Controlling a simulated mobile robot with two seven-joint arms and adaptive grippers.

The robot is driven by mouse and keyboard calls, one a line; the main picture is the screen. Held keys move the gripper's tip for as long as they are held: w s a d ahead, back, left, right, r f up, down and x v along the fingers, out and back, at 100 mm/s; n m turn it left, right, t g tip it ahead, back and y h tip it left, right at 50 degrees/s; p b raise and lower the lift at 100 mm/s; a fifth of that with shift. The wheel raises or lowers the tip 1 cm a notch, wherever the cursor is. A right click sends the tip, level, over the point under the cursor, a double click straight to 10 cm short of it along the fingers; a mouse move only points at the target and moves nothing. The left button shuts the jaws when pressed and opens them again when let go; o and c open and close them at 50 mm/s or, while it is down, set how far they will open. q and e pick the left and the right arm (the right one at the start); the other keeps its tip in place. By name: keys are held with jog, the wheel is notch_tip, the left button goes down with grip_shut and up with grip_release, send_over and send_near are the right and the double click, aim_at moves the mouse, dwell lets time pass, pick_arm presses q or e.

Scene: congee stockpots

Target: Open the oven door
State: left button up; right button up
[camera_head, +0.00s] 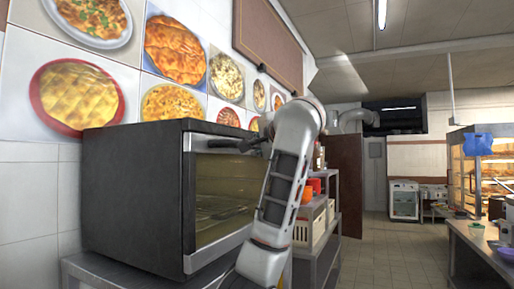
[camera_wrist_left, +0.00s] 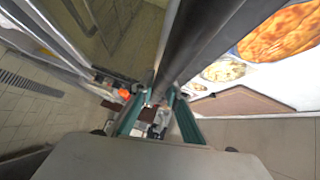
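The oven (camera_head: 135,195) is a dark box on a grey table at the left of the head view. Its glass door (camera_head: 222,185) looks shut, with wire racks showing behind the glass. A dark handle bar (camera_head: 224,143) runs along the door's top. My left gripper (camera_head: 256,141) is at the far end of this bar, partly hidden by my arm. In the left wrist view, the two teal fingers (camera_wrist_left: 160,92) stand apart, with a dark bar (camera_wrist_left: 205,40) reaching down to their tips. I cannot tell whether they grip it. My right gripper is not in view.
A shelf with a cream crate (camera_head: 309,224) and red containers stands beyond the oven. A lit display cabinet (camera_head: 485,165) and a counter (camera_head: 480,250) are at the right. The tiled floor (camera_head: 385,255) between them is clear. Food pictures cover the left wall.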

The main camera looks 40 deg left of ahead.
pick_arm(q)
grip_shut()
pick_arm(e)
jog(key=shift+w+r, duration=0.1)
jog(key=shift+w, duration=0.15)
